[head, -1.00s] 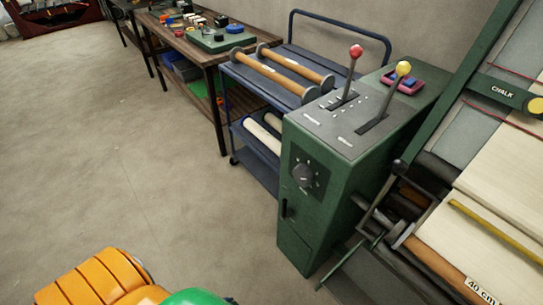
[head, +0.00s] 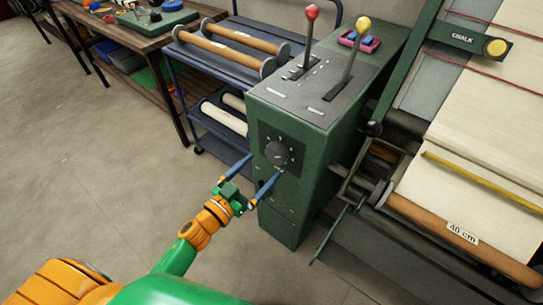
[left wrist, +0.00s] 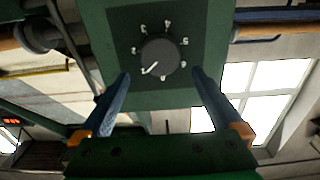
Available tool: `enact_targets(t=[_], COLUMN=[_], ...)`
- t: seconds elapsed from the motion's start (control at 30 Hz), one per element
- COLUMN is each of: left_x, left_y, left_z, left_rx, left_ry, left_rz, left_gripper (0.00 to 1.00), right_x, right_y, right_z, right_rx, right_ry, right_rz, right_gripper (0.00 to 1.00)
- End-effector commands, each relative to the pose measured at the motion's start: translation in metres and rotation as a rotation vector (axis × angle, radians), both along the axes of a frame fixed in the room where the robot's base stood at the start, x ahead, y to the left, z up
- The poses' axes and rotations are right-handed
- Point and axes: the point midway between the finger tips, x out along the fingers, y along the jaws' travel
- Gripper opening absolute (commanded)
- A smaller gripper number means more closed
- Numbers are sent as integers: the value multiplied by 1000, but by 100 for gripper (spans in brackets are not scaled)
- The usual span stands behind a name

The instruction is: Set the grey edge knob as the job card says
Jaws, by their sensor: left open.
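The grey knob (head: 278,153) sits on a dark dial plate on the front of the green cabinet (head: 288,214). In the left wrist view the knob (left wrist: 160,56) is ringed by several pale marks, too small to read surely. Its white pointer line aims to the lower left there. My left gripper (head: 264,164) is open in front of the dial, with its blue fingers reaching toward it. In the left wrist view the fingertips (left wrist: 161,74) lie either side of the knob's near edge, seemingly apart from it. My right gripper is out of view. I cannot make out a job card.
Red-knobbed (head: 312,12) and yellow-knobbed (head: 363,24) levers stand on the cabinet top. A roller labelled "40 cm" (head: 430,222) and pale cloth (head: 490,130) lie to the right. A blue cart (head: 190,68) stands behind left. The floor at left is clear.

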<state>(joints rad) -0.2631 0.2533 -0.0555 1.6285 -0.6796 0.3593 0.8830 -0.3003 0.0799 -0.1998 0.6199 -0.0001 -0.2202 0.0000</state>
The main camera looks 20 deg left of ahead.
Motion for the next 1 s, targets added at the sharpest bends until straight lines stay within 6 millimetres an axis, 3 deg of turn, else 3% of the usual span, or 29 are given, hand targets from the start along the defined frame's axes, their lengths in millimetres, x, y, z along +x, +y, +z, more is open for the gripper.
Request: enact_targets(t=[0.1,0.27,0.57,0.83,0.87,1.0], left_x=[24,48,55,55,55,55], left_y=[-8,-17,-20,-20,-19,-19], left_z=[1,0,-1,-1,-1,-1], left_rx=[-1,-1,0,1,1,8], left_ry=[-2,1,4,5,5,2], left_rz=[2,3,3,4,4,4], left_gripper=[100,100,100,30,26,26], right_x=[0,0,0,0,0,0], right_y=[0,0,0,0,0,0], right_z=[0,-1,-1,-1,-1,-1], right_rx=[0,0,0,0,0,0], right_ry=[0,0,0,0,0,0], right_rz=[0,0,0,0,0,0], right_gripper=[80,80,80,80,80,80])
